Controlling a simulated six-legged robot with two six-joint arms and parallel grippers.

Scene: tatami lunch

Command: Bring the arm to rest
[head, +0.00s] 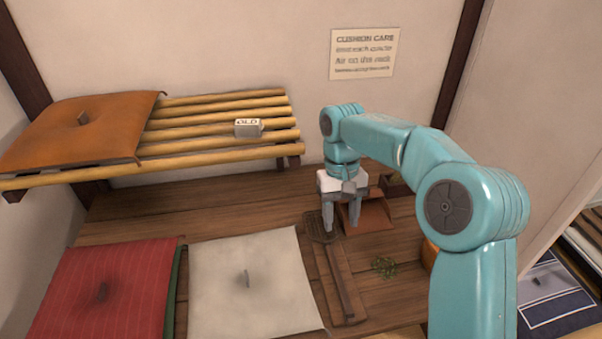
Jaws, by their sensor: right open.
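My right gripper (341,222) hangs at the end of the teal arm that comes in from the lower right. Its two grey fingers point down and stand apart, with nothing seen between them. They are above the wooden floor, between a dark slotted tool (321,236) on a board and a brown dustpan-like piece (374,217). I cannot tell whether the fingertips touch either of them. My left gripper is out of the picture.
Red (105,290) and cream cushions (250,285) lie in front. Green bits (383,266) lie right of the board. A blue cushion (556,296) is far right.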

